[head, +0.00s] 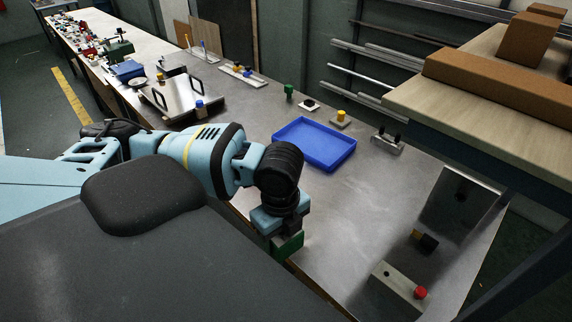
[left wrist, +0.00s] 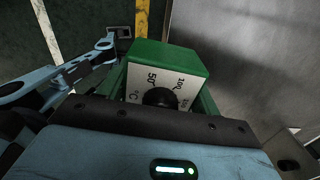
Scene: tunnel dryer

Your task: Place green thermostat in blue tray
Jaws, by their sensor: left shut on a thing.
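The green thermostat (left wrist: 165,62) is a green box with a white dial face and a black knob in the left wrist view. In the head view the green thermostat (head: 287,246) shows below my left gripper (head: 281,231), near the table's front edge. My left gripper is shut on it, and the wrist body hides its lower part in the left wrist view. The blue tray (head: 340,150) lies on the metal table, up and to the right of my left gripper, and looks empty. My right gripper is not in view.
The grey table (head: 370,205) is clear between the gripper and tray. A yellow-knobbed block (head: 340,118) and a small green object (head: 289,91) stand behind the tray. A red-button box (head: 402,290) sits at the front right. A raised shelf (head: 455,110) overhangs the right.

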